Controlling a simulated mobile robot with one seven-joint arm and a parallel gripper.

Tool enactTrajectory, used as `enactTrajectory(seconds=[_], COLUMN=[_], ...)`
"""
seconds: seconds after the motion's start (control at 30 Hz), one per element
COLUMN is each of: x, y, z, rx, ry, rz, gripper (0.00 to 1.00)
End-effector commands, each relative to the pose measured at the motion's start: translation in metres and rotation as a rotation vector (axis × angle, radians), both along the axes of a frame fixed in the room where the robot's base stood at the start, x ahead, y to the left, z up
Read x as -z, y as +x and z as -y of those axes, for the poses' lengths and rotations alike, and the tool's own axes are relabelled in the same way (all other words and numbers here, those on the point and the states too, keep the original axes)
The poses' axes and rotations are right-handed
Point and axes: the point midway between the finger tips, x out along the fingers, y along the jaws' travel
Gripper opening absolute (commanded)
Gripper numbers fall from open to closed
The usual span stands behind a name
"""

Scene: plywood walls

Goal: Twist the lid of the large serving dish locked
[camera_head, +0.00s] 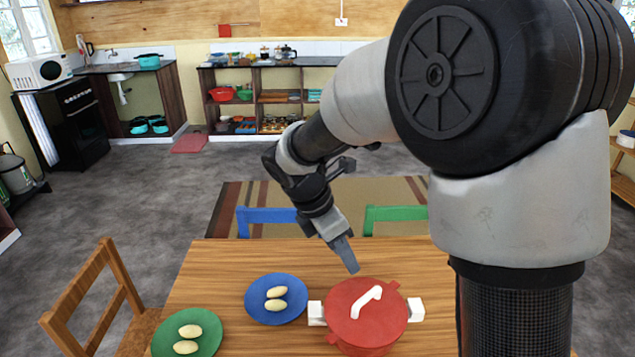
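The large serving dish is a round red pot (365,348) on the wooden table, with white side handles (416,310) at its left and right. Its red lid (345,299) sits on top, with a white bar handle (366,301) running diagonally. Small red tabs on the lid's rim point to the upper right and lower left, out of line with the white side handles. My gripper (352,270) points down just behind the lid's far edge, seemingly above it and apart from the white bar. I see its fingers edge-on, so their opening cannot be told.
A blue plate (262,312) with two pale oval items lies left of the dish. A green plate (205,343) with two more lies at front left. Chairs stand around the table: wooden (105,290), blue (266,215), green (396,213). The table behind the blue plate is bare.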

Motion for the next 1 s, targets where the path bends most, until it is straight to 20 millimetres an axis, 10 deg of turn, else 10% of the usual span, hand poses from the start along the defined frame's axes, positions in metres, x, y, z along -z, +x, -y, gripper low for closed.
enactTrajectory(seconds=[0.33, 1.0], x=[0.054, 0.165], y=[0.023, 0.035], z=[-0.024, 0.027], rx=[-0.305, -0.3], ry=[-0.086, -0.085], rz=[-0.151, -0.153], gripper=[0.39, 0.39])
